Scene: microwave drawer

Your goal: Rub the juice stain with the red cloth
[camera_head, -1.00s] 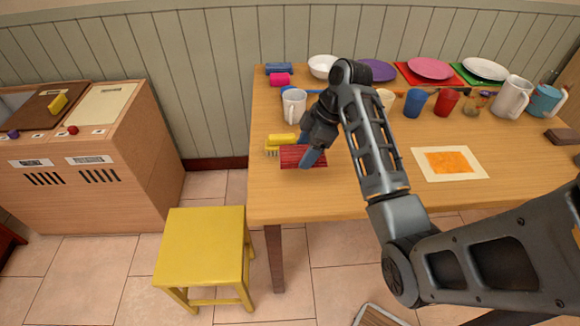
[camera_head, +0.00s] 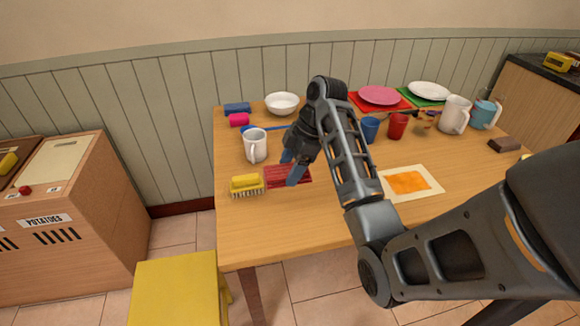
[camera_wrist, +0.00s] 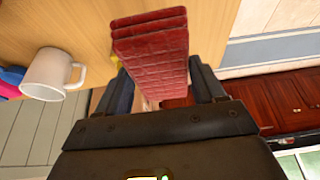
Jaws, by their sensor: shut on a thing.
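The red cloth (camera_head: 273,175) is a folded, checked dark-red piece at the left part of the table in the head view. My gripper (camera_head: 291,174) is shut on it, with blue-grey fingers pointing down. In the wrist view the cloth (camera_wrist: 158,50) sticks out from between the fingers in stacked layers. I cannot tell whether it touches the tabletop. The juice stain (camera_head: 408,182) is an orange patch on a cream mat (camera_head: 432,188), right of my gripper and partly beyond my forearm.
A yellow brush (camera_head: 246,182) lies just left of the cloth. A white mug (camera_head: 256,146) stands behind it, with a white bowl (camera_head: 282,103) further back. A blue cup (camera_head: 369,129) and a red cup (camera_head: 397,125) stand behind the mat. The table's front left is bare.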

